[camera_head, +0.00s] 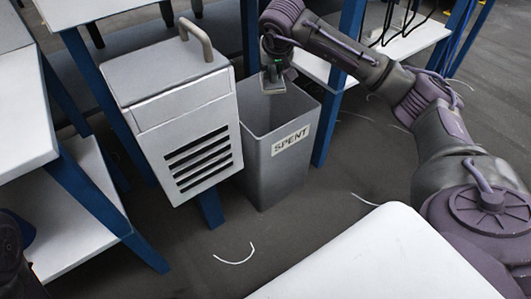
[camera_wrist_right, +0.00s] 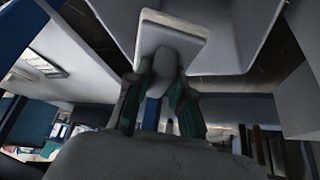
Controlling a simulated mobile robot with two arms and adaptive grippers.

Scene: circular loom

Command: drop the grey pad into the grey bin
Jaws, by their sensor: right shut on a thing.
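The grey bin (camera_head: 262,165), an open-topped box labelled SPENT, stands on the floor in the middle of the head view. My right gripper (camera_head: 273,72) reaches in from the right and points down over the bin's opening. It is shut on the grey pad (camera_head: 275,86), which hangs at the mouth of the bin; I cannot tell how deep it sits below the rim. In the right wrist view, the pad (camera_wrist_right: 172,22) is a pale block between the fingers of my right gripper (camera_wrist_right: 158,95). My left gripper is out of view.
A grey cabinet (camera_head: 185,130) with dark vent slots and a handle stands directly left of the bin. Blue-legged white benches (camera_head: 20,110) are at the left and behind. A white surface (camera_head: 385,260) fills the bottom right. White thread scraps (camera_head: 235,261) lie on the floor.

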